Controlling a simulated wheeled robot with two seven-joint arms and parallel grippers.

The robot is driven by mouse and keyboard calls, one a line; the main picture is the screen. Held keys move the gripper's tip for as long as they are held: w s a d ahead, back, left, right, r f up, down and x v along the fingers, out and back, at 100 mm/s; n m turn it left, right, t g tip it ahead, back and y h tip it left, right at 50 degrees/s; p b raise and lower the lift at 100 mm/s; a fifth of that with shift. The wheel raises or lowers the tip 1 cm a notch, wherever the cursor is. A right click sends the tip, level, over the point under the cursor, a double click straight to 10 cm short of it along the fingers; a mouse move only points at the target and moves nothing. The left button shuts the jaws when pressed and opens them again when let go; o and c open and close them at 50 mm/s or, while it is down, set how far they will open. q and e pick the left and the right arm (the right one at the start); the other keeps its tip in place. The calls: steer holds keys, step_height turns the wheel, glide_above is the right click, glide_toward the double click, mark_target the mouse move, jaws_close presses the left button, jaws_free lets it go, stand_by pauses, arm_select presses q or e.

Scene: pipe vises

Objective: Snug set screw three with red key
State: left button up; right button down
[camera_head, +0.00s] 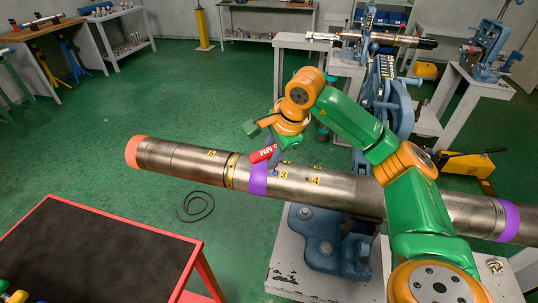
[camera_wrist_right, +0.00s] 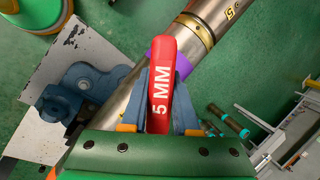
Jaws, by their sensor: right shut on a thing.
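The red key (camera_head: 262,154), marked 5 MM, is in my right gripper (camera_head: 272,146), just above the steel pipe (camera_head: 340,186). In the right wrist view the red key (camera_wrist_right: 166,86) stands between the two blue-grey fingers (camera_wrist_right: 162,105), which are shut on it. The yellow number 3 (camera_head: 283,174) is on the pipe, right of the purple band (camera_head: 258,178), with a small blue spot just left of it. The key's tip is hidden, so I cannot tell whether it sits in screw three.
The pipe rests on a blue vise (camera_head: 322,243) on a grey stand. Numbers 4 (camera_head: 315,181) and 5 (camera_head: 211,153) are also on the pipe. A black-topped cart with a red rim (camera_head: 160,231) stands at lower left, with coloured handles (camera_head: 15,297) at its corner.

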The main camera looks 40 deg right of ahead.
stand_by(0.3)
steer(key=shift+w+d+f, duration=0.15)
steer(key=shift+f, duration=0.25)
steer(key=shift+f, duration=0.15)
stand_by(0.6)
steer(key=shift+f, duration=0.15)
stand_by(0.9)
